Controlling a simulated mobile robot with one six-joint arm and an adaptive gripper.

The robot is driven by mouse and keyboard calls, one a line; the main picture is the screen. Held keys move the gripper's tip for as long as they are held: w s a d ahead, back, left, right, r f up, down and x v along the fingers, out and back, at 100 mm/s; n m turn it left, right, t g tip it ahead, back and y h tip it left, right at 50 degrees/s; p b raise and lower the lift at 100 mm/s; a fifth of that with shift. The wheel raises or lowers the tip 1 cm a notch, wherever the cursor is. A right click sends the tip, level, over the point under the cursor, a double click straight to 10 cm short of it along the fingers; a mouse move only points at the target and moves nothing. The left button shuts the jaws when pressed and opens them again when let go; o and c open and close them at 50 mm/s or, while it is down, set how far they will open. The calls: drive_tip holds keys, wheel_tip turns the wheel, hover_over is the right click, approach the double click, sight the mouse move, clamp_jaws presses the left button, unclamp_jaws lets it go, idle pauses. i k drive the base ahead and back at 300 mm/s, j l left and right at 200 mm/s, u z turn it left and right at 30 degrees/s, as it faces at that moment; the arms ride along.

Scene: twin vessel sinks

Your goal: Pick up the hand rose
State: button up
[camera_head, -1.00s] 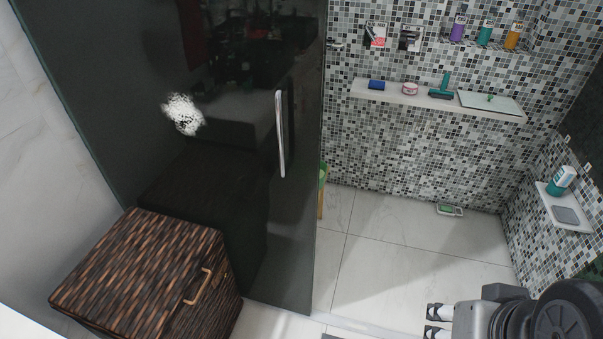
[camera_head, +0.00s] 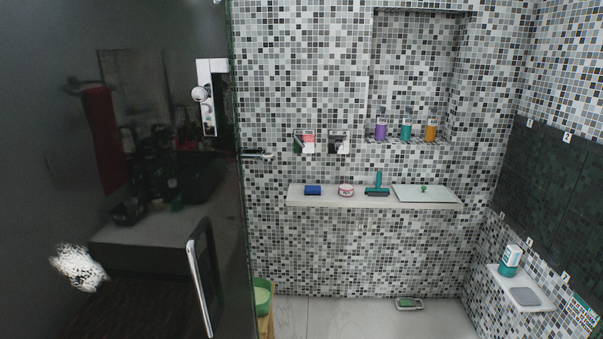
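I cannot clearly make out a hand rose. A white panel (camera_head: 208,97) with a rounded white fitting (camera_head: 201,93) shows at the edge of the dark glass door; I cannot tell whether this fitting is the hand rose. A chrome fitting (camera_head: 257,155) sticks out from the mosaic wall just right of the door edge. My gripper is not in view.
The dark glass door (camera_head: 150,230) with a long handle (camera_head: 199,285) fills the left. A wall shelf (camera_head: 330,199) holds a blue item, a pink tub, a teal squeegee (camera_head: 377,186) and a glass plate. A green bucket (camera_head: 263,297) stands low behind the door edge.

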sight(266, 157)
drive_tip(key=i+j, duration=0.1)
drive_tip(key=i, duration=1.75)
drive_tip(key=i+u, duration=0.2)
drive_tip(key=i, duration=0.65)
drive_tip(key=i+l+u, duration=0.25)
drive_tip(key=i, duration=0.6)
drive_tip(key=j, duration=0.05)
